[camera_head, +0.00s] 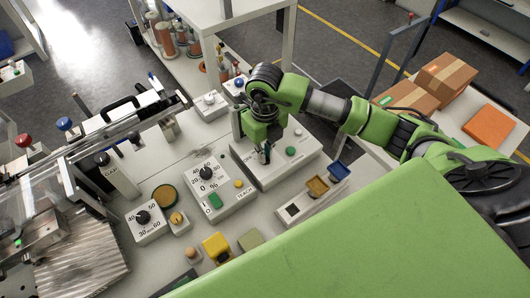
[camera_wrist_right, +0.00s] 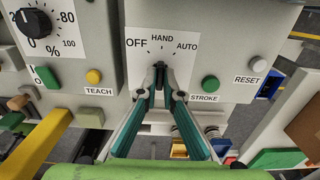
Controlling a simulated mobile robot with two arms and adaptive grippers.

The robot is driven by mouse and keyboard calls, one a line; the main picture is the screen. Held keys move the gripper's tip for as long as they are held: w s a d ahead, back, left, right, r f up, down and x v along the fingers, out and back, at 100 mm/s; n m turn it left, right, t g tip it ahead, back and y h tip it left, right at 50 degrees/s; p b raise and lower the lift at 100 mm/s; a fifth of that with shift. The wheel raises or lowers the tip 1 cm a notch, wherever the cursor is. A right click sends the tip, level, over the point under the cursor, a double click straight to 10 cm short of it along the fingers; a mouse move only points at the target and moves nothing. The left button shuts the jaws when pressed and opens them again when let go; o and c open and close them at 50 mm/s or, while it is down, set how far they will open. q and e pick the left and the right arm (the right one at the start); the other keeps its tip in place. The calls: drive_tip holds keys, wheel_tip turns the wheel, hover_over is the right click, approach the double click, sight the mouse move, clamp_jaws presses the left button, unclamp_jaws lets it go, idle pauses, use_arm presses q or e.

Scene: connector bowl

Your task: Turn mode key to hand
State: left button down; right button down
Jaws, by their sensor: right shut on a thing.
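The mode key (camera_wrist_right: 160,67) is a small dark key on a white label in the right wrist view. The label (camera_wrist_right: 176,45) reads OFF at left, HAND at top and AUTO at right. My right gripper (camera_wrist_right: 160,82) is shut on the key, its two fingertips closed on either side of it. The key stands about upright under HAND, but the fingertips hide much of it, so its exact angle is hard to tell. In the head view my right gripper (camera_head: 264,156) reaches down to the grey switch box (camera_head: 290,170). My left gripper is not in view.
A green STROKE button (camera_wrist_right: 210,83) and a white RESET button (camera_wrist_right: 258,64) sit right of the key. A box with a black percent dial (camera_head: 206,173) and TEACH button (camera_wrist_right: 93,76) stands left.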

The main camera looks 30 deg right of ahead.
drive_tip(key=c, duration=2.2)
unclamp_jaws()
wheel_tip(320, 180, up, 12)
drive_tip(key=shift+r, duration=0.1)
